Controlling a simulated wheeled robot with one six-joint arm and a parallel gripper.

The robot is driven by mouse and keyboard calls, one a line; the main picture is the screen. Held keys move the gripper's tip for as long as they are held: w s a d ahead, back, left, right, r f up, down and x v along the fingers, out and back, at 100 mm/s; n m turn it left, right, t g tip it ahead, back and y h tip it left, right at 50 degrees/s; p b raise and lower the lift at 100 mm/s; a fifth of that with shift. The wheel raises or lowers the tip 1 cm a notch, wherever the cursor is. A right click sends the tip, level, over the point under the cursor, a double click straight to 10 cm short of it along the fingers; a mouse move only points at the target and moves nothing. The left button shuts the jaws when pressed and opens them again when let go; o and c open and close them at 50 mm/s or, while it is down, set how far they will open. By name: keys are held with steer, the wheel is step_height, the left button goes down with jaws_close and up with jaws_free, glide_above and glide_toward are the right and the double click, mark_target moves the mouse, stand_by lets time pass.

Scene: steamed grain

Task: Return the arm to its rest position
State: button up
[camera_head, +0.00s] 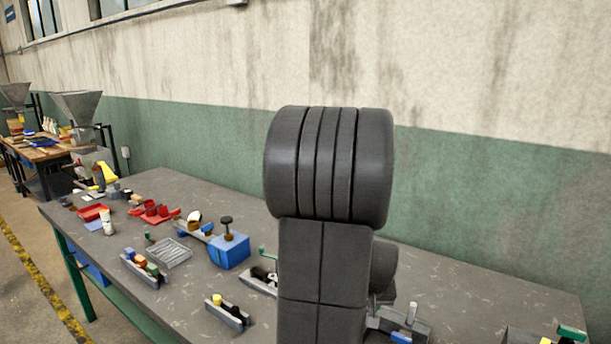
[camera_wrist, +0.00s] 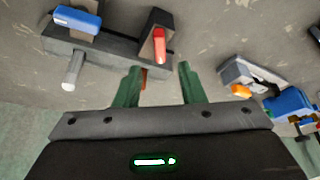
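My arm stands upright in the middle of the head view, its thick dark links covering part of the bench. My gripper is hidden behind it there. In the wrist view my gripper (camera_wrist: 160,67) shows two green fingers spread apart with nothing held between them. Beyond the fingertips lies a grey holder (camera_wrist: 95,50) with a blue piece (camera_wrist: 77,19), a red-tipped piece (camera_wrist: 160,45) and a pale cylinder (camera_wrist: 73,69). The gap between fingers and holder is hard to judge.
The grey workbench (camera_head: 480,285) carries a blue box (camera_head: 229,250), a wire tray (camera_head: 167,253), red parts (camera_head: 154,212) and several small holders. A stained wall (camera_head: 480,80) runs behind it. The bench right of my arm is mostly clear. Another bench with hoppers (camera_head: 77,105) stands far left.

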steer(key=v, duration=0.7)
steer(key=p+x, duration=0.1)
steer(key=x, duration=1.2)
steer(key=shift+w+f, duration=0.15)
steer(key=shift+f, duration=0.15)
steer(key=shift+m, duration=0.6)
steer(key=shift+f+m+h+b, duration=0.1)
steer(key=shift+m+h+b, duration=0.4)
steer(key=shift+m+b, duration=0.1)
steer(key=v, duration=1.4)
